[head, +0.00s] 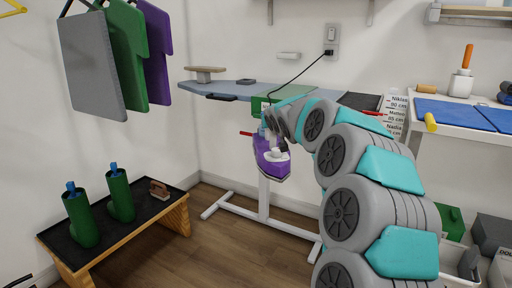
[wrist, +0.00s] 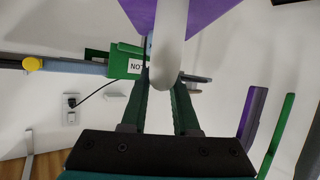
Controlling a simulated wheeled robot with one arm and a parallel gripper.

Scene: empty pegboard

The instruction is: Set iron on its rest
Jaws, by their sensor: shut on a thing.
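The purple iron (head: 268,163) hangs in the air in front of the ironing board (head: 218,89), below board level and tilted. My gripper (head: 270,136) is shut on its pale handle. In the wrist view the handle (wrist: 170,45) runs down between the fingers of my gripper (wrist: 166,92), with the iron's purple body (wrist: 205,12) at the top. A dark flat pad (head: 361,101) lies at the board's right part, partly behind my arm; I cannot tell whether it is the rest.
A green box (head: 261,104) sits at the board's front; its lettering shows in the wrist view. A small sleeve board (head: 204,74) stands at the board's left end. A low bench (head: 150,222) holds green boots (head: 120,197) and a brush (head: 159,189). A power cord runs to a wall socket (head: 331,45).

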